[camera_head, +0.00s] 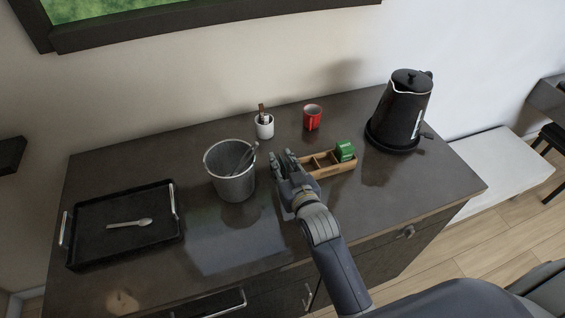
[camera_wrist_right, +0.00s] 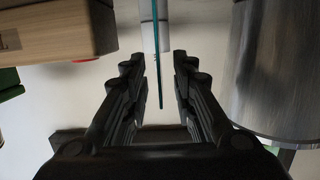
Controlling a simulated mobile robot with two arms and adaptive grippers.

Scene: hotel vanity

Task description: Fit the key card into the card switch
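My right gripper (camera_head: 284,156) is low over the counter, between the metal bucket and the wooden organiser. In the right wrist view its two fingers (camera_wrist_right: 159,72) stand apart. A thin teal strip (camera_wrist_right: 159,70), probably the key card seen edge-on, lies between them with a gap on each side. I cannot make out the card in the head view, where the gripper may hide it. I cannot identify the card switch in either view. My left gripper is not in view.
The metal bucket (camera_head: 231,172) is close left of the gripper; the wooden organiser (camera_head: 338,170) with green packets is close right. Behind stand a white cup (camera_head: 264,129) and a red mug (camera_head: 312,117). A black kettle (camera_head: 399,112) stands right, a black tray (camera_head: 157,231) left.

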